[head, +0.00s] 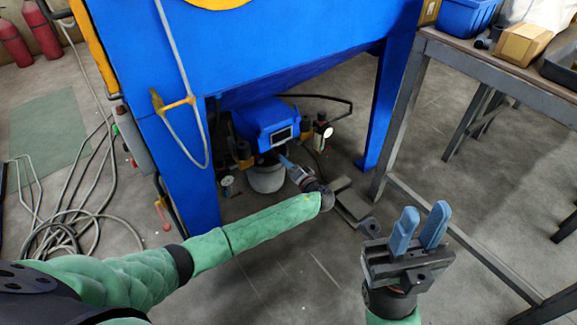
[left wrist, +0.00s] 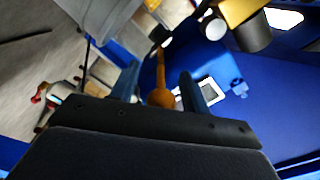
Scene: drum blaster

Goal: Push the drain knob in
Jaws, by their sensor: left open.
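A small orange-brown rounded knob (left wrist: 161,95), which looks like the drain knob, shows between my left gripper's fingers in the left wrist view. My left gripper (left wrist: 160,72) is open, with one blue finger on each side of the knob. I cannot tell whether a finger touches it. In the head view my left gripper (head: 284,161) is low in front of the blue housing (head: 265,122) under the cabinet, and I cannot make out the knob there. My right gripper (head: 423,216) is open and empty above the floor at the right.
The blue cabinet (head: 250,50) and its legs stand around the housing. Gauges (head: 322,130) and hoses are close by. A workbench (head: 480,55) with boxes is at the right. Cables (head: 70,220) lie at the left. The front floor is mostly clear.

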